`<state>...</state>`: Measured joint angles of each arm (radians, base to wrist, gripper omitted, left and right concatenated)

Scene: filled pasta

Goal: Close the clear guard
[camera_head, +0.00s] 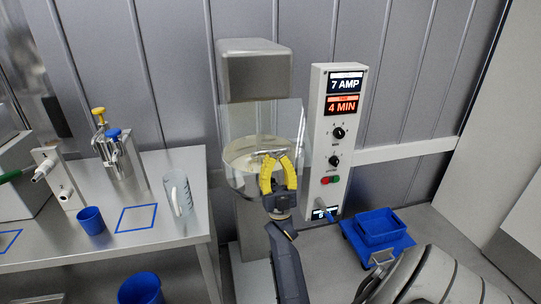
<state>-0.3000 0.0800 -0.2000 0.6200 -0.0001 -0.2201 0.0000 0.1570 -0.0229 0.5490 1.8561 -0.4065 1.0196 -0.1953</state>
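The clear guard (291,122) is a transparent panel on the mixer (254,72), below its grey head and in front of and around the pale bowl area (240,152). Its edges are faint, so I cannot tell exactly how far it stands open. My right gripper (278,159) has yellow fingers that point up at the lower front of the guard. The fingers are spread, with a gap between the tips. A small light part shows near the tips, and I cannot tell whether they touch it or the guard. My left gripper is not in view.
A control panel (323,180) reading "7 AMP" and "4 MIN" stands close right of the guard. A steel table (110,255) at left holds a clear jug (179,196), a blue cup (91,221) and a metal canister (122,165). A blue bin (381,227) stands at right.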

